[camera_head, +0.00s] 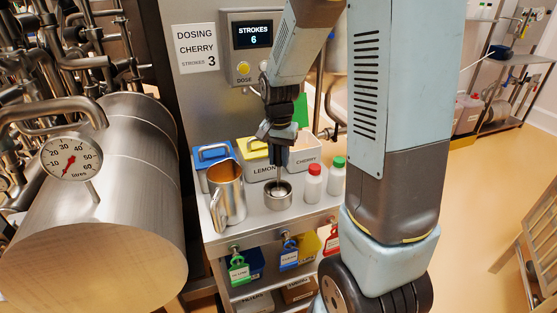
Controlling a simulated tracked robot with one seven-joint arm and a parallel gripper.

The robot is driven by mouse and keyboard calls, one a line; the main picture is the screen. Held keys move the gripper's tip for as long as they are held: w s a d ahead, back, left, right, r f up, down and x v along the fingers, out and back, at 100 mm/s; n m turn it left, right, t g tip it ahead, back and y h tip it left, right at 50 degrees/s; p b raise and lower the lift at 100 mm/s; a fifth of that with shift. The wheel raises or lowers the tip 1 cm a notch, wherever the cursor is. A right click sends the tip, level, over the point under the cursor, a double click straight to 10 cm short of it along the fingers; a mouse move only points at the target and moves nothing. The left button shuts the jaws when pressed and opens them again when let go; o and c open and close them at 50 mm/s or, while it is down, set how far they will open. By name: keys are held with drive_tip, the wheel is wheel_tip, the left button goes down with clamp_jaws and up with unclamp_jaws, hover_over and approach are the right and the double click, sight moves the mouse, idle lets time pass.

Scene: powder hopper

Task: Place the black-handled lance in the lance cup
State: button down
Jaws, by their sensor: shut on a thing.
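My gripper (277,140) points down over the steel shelf, shut on the black-handled lance. The lance's dark handle (279,158) shows below the fingers and hangs roughly upright. A small round steel cup (280,205) stands directly below it on the shelf. The lance's lower end reaches down to the cup's mouth; I cannot tell how deep it goes or whether it touches the cup. The upper part of the handle is hidden by the fingers.
A tall steel jug (230,207) stands left of the cup. Red-capped (312,188) and green-capped (337,180) bottles stand at the right. Behind are a blue-lidded bin (212,153), the LEMON bin (262,172) and the CHERRY bin (307,163). The dosing panel (252,45) reads STROKES 6.

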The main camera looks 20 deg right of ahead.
drive_tip(key=shift+s+a+f, duration=0.15)
drive_tip(key=shift+a+f, duration=0.05)
drive_tip(key=shift+f, duration=0.45)
drive_tip(key=c, duration=0.9)
unclamp_jaws()
drive_tip(key=shift+f, duration=0.1)
drive_tip(key=shift+o, duration=0.2)
